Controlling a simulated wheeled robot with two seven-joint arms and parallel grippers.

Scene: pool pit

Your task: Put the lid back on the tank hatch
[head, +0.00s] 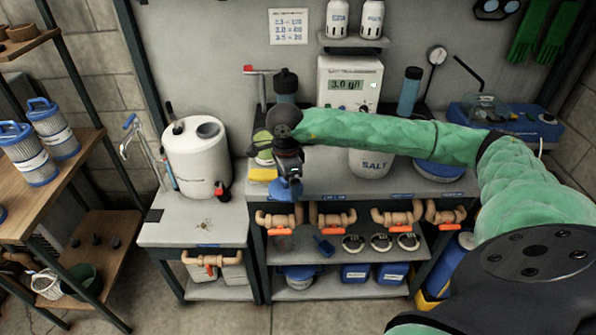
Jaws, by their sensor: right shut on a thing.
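The white tank (196,165) stands upright on the left bench. Its round hatch (208,130) shows as a dark opening on top, with nothing covering it. My right gripper (288,172) is at the front of the middle bench, to the right of the tank and apart from it. It is shut on a blue piece that looks like the lid (286,190), hanging at its lower end. The fingers partly hide the lid, so its tilt is hard to tell. My left gripper is out of view.
A yellow sponge (263,174) and a white salt tub (370,162) are on the middle bench. A faucet (140,143) stands left of the tank. A red valve (222,191) sticks out at the tank's lower front. The left bench front (185,230) is mostly clear.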

